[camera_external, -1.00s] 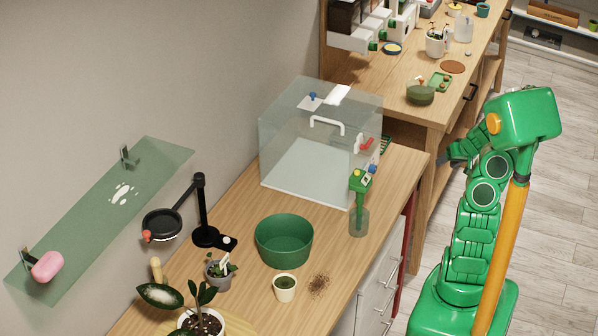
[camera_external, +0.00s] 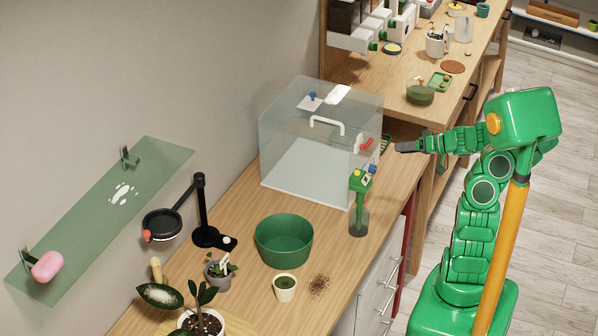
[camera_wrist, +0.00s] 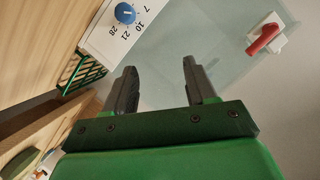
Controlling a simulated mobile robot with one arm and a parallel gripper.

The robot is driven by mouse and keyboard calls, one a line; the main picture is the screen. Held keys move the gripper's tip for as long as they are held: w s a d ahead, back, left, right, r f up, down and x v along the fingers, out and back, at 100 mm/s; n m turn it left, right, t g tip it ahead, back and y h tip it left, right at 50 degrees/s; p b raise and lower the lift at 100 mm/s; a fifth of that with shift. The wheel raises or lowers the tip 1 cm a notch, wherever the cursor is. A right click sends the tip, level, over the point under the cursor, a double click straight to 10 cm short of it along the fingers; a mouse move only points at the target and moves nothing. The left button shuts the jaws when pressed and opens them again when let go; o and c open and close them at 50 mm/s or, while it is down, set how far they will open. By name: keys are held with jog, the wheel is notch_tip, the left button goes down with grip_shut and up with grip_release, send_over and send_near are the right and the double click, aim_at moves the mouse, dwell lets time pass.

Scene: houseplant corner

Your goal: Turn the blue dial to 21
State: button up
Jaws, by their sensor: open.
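The blue dial (camera_wrist: 125,13) is on a white panel in the wrist view, at the top left. Printed numbers run beside it, with 7, 21 and 28 legible. Its pointer is too small to read surely. In the external view, a small blue spot (camera_external: 374,168) on the right side of the clear case (camera_external: 300,135) appears to be this dial. My gripper (camera_wrist: 160,82) is open and empty, its two fingers apart and clear of the dial. In the external view it (camera_external: 398,147) is just right of the case.
A red switch (camera_wrist: 264,38) is on the case wall, right of the dial in the wrist view. A green wire basket (camera_wrist: 82,75) is below the panel. A green bowl (camera_external: 284,240) is in front.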

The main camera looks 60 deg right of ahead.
send_near(373, 169)
jog(key=shift+d+f+x, duration=0.15)
jog(key=shift+f+x, duration=0.05)
jog(key=shift+x, duration=1.05)
jog(key=shift+d+f+x, duration=0.15)
jog(key=shift+d+x, duration=0.05)
jog(key=shift+x, duration=1.1)
jog(key=shift+d+f+x, duration=0.15)
jog(key=shift+f+x, duration=0.05)
jog(key=shift+x, duration=1.05)
jog(key=shift+s, duration=0.1)
jog(key=shift+c, duration=0.4)
grip_shut()
